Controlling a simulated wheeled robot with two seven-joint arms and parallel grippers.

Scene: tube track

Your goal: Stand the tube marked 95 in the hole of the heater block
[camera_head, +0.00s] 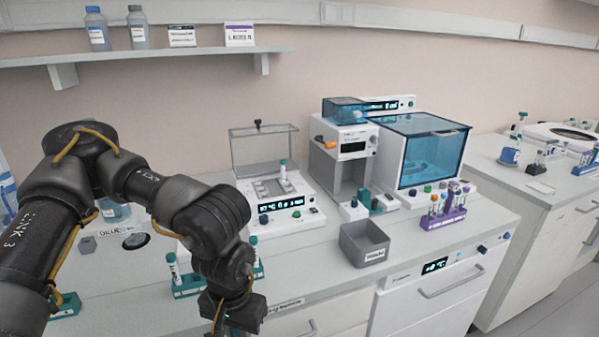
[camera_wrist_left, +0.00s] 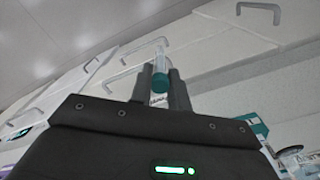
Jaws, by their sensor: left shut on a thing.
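My left gripper (camera_head: 232,312) is low in the head view, at the bottom edge in front of the counter, with its fingers hidden or cut off. In the left wrist view its fingers (camera_wrist_left: 161,80) are shut on a clear tube (camera_wrist_left: 161,52) with a teal cap (camera_wrist_left: 159,84). Its marking cannot be read. A white unit (camera_head: 283,205) with a lit display, a grey block and a raised clear lid stands at the back of the counter; it looks like the heater block. My right gripper is not in view.
Teal racks with tubes (camera_head: 173,268) stand near my left arm. A grey bin (camera_head: 364,243) sits right of centre, and a purple tube rack (camera_head: 441,216) is farther right. A blue-lidded machine (camera_head: 432,155) stands behind. Some counter between the bin and white unit is clear.

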